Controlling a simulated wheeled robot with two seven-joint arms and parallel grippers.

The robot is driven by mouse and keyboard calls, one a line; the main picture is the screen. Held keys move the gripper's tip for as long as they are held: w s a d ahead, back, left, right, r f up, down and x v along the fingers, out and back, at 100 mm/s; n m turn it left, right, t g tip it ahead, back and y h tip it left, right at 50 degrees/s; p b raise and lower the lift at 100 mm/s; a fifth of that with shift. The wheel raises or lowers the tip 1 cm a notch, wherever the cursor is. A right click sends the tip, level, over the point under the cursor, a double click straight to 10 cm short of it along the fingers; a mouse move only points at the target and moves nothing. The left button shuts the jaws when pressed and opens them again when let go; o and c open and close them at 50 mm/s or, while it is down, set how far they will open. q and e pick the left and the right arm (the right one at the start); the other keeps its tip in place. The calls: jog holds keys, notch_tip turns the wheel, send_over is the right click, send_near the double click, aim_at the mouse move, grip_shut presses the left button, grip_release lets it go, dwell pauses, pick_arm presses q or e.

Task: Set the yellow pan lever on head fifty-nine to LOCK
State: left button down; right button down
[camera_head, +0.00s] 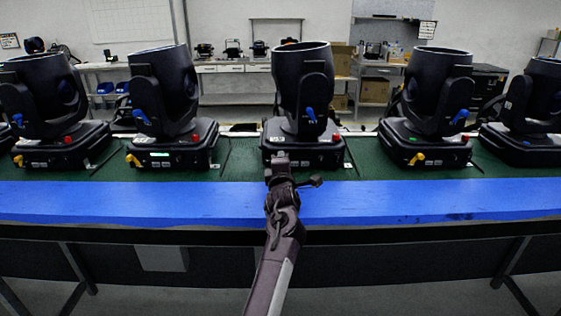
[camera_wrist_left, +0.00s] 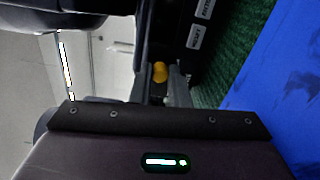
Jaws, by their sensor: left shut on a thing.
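A dark moving head (camera_head: 303,90) stands at the middle of the bench, on a base (camera_head: 318,152) with a small white number I cannot read for certain. Its yellow pan lever is hidden behind my gripper in the head view. In the wrist view the yellow lever (camera_wrist_left: 160,72) shows as a rounded knob between the finger ends. My left gripper (camera_head: 278,160) is at the front left corner of this base, shut on the lever. It also shows in the wrist view (camera_wrist_left: 162,85). The LOCK marking is not readable. My right gripper is out of view.
Similar heads stand either side, with yellow levers (camera_head: 133,160) and (camera_head: 416,158) on their bases. Blue levers (camera_head: 311,115) and red knobs (camera_head: 335,137) sit on the heads. The blue bench edge (camera_head: 400,200) in front is clear. Green mat (camera_head: 240,158) shows between bases.

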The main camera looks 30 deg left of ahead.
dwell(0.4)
pick_arm(q)
jog(key=c, duration=1.4)
grip_release()
jog(key=shift+d+f, duration=0.1)
